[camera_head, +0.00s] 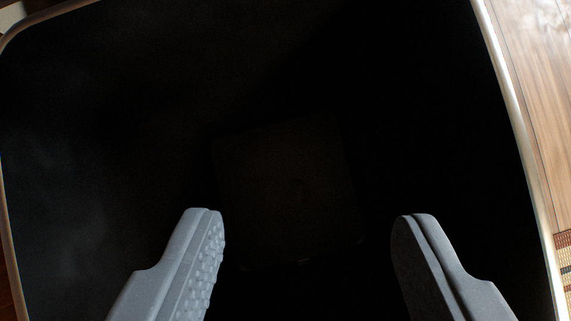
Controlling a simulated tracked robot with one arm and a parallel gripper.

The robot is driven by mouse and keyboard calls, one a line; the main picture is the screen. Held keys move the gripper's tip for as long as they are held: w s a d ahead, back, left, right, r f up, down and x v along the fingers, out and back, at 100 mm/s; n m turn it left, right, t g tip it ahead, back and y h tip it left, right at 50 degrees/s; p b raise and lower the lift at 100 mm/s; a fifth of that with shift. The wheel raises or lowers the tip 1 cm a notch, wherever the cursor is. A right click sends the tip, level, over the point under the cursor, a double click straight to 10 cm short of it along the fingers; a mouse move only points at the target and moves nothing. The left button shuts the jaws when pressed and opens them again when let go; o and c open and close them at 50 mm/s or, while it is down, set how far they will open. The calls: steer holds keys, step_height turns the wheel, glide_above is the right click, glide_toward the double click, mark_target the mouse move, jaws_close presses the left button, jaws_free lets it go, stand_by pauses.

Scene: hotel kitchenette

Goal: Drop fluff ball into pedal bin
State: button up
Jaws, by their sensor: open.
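The pedal bin (505,75) is right below my gripper, seen from above through its open top. Its light rim runs along the left, top left and right of the view, and its inside is very dark. A faint, slightly lighter square, which looks like the floor of the bin, shows near the middle. My gripper (308,225) is over the bin opening with its two grey fingers wide apart and nothing between them. I cannot make out the fluff ball; the inside is too dark to tell whether it lies there.
A wooden floor (545,50) shows outside the rim at the right. A patterned woven edge, perhaps a rug (564,258), lies at the lower right. The bin's rim surrounds my fingers on the left and right.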

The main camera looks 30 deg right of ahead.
steer(key=p+v, duration=0.4)
steer(key=v, duration=0.9)
steer(key=shift+a+r, duration=0.2)
steer(key=shift+r, duration=0.1)
steer(key=shift+s, duration=0.1)
